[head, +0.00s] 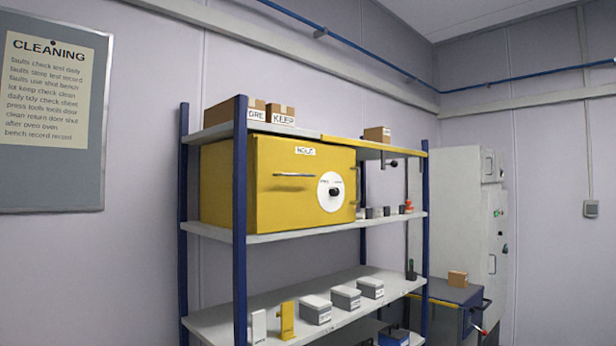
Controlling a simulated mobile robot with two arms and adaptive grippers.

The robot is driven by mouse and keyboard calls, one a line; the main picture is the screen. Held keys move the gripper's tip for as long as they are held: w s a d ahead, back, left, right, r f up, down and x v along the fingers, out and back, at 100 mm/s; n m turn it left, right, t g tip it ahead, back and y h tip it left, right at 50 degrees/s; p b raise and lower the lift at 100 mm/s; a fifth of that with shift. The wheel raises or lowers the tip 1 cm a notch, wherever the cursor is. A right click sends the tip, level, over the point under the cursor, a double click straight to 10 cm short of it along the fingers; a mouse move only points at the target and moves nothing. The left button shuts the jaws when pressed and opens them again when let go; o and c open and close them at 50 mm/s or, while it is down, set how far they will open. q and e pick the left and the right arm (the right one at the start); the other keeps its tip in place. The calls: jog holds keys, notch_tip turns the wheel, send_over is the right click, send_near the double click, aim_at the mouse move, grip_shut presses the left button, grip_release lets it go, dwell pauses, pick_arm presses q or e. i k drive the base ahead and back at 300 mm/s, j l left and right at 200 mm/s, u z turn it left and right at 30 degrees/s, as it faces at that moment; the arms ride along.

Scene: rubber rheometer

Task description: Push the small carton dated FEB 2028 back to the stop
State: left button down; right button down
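No date is readable on any carton, so I cannot tell which one is dated FEB 2028. A small brown carton (377,134) sits alone on the right part of the top shelf, on a yellow-edged section. Another small brown carton (457,278) sits on top of a dark blue cabinet at the lower right. Two more brown cartons stand at the left of the top shelf, one with a partly hidden label (252,110) and one labelled KEEP (281,114). No stop can be made out. Neither of my grippers is in view.
A blue-post shelf rack (240,200) holds a yellow oven-like box (290,205) with a handle and dial. Grey lidded boxes (346,297) stand on the lower shelf (262,302). A tall pale cabinet (450,215) stands behind the blue cabinet (440,291). A cleaning notice (50,90) hangs left.

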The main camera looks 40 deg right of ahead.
aim_at(381, 135)
jog(key=z, duration=1.8)
jog(key=i+l, duration=0.3)
jog(key=i, duration=0.2)
jog(key=i+l, duration=0.3)
jog(key=i, duration=0.25)
jog(key=i+l, duration=0.3)
jog(key=i, duration=0.2)
